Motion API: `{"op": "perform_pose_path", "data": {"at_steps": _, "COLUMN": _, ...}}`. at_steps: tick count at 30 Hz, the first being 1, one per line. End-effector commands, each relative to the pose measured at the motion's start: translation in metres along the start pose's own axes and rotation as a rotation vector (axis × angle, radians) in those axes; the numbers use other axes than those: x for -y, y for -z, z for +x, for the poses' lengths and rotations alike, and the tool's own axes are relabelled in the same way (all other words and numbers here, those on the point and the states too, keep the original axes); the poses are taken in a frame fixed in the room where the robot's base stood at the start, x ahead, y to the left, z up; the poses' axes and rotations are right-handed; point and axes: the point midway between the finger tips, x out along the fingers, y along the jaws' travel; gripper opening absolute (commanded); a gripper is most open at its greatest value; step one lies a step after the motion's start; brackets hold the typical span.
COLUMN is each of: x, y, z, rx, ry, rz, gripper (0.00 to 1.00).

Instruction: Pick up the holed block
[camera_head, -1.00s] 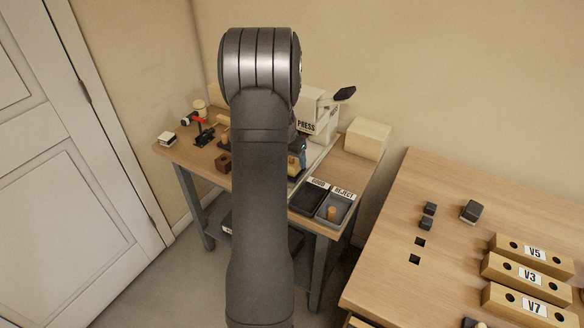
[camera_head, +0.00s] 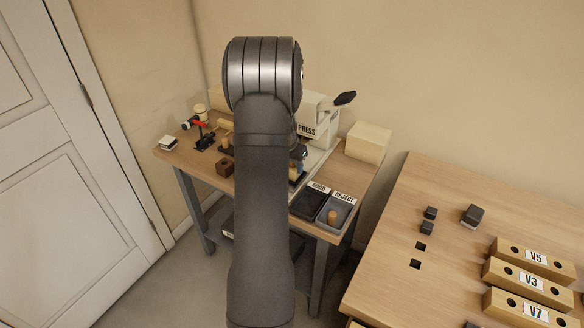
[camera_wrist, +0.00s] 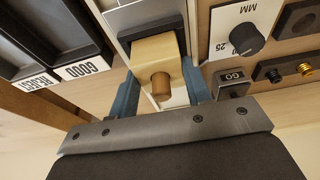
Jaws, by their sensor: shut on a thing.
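A light wooden block (camera_wrist: 155,52) is between the blue fingers of my gripper (camera_wrist: 160,80) in the wrist view. My gripper is shut on it.
The GOOD tray (camera_head: 312,204) and the REJECT tray (camera_head: 345,210), with a wooden peg (camera_head: 332,216) in it, are at the bench's front right. The press (camera_head: 308,128) stands behind. A dark brown block (camera_head: 224,167) sits left of my arm. A GO gauge (camera_wrist: 232,82) is near my right finger.

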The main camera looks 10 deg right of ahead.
Motion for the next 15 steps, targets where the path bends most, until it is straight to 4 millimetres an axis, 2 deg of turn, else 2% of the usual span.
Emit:
{"op": "perform_pose_path", "data": {"at_steps": 13, "x": 0.000, "y": 0.011, "z": -0.037, "rx": -0.003, "ry": -0.001, "rz": 0.001, "gripper": 0.22}}
{"op": "perform_pose_path", "data": {"at_steps": 15, "x": -0.007, "y": 0.012, "z": -0.042, "rx": -0.002, "ry": -0.002, "rz": 0.002, "gripper": 0.22}}
